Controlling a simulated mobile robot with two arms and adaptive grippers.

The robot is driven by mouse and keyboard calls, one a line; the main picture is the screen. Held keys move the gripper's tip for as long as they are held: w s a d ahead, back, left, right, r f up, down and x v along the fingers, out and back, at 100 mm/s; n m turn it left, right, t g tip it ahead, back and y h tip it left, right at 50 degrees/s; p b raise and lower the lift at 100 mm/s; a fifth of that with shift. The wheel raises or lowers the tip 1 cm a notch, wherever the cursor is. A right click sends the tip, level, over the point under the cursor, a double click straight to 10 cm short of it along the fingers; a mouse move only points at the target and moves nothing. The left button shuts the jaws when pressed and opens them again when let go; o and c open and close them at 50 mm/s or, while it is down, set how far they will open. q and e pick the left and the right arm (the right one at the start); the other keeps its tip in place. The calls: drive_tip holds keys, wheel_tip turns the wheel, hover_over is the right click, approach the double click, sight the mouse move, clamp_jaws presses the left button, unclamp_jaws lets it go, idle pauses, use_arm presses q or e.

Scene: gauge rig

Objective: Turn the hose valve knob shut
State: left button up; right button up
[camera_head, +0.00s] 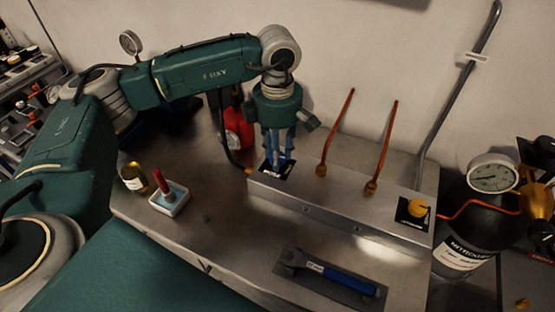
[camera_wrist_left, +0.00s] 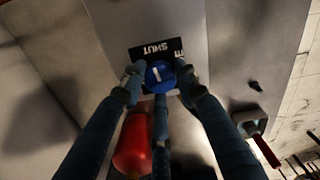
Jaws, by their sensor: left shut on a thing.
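A blue knob (camera_wrist_left: 158,76) with a white line on its face sits on a black plate (camera_wrist_left: 140,52) lettered "SHUT". In the head view this black plate (camera_head: 266,172) is at the left end of a long metal box (camera_head: 330,205). My left gripper (camera_head: 278,160) points down over the plate, its fingers shut around the blue knob. In the left wrist view the fingers of the gripper (camera_wrist_left: 160,82) close in on the knob from several sides. The fingers hide most of the knob in the head view. My right gripper is not in view.
A yellow knob (camera_head: 418,207) is at the box's right end. Two copper pipes (camera_head: 326,140) rise from the box. A red cylinder (camera_head: 238,130) stands behind. A blue-handled tool (camera_head: 340,279), small bottle (camera_head: 134,178) and red-handled switch (camera_head: 169,196) are on the bench. A nitrogen cylinder (camera_head: 465,240) stands right.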

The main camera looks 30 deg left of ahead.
use_arm(q)
drive_tip(key=shift+w+r+m+b, duration=0.1)
drive_tip(key=shift+m+b, duration=0.55)
drive_tip(key=shift+m, duration=0.25)
drive_tip(key=o, duration=1.1)
drive_tip(key=shift+o, duration=0.4)
wheel_tip(320, 180, up, 12)
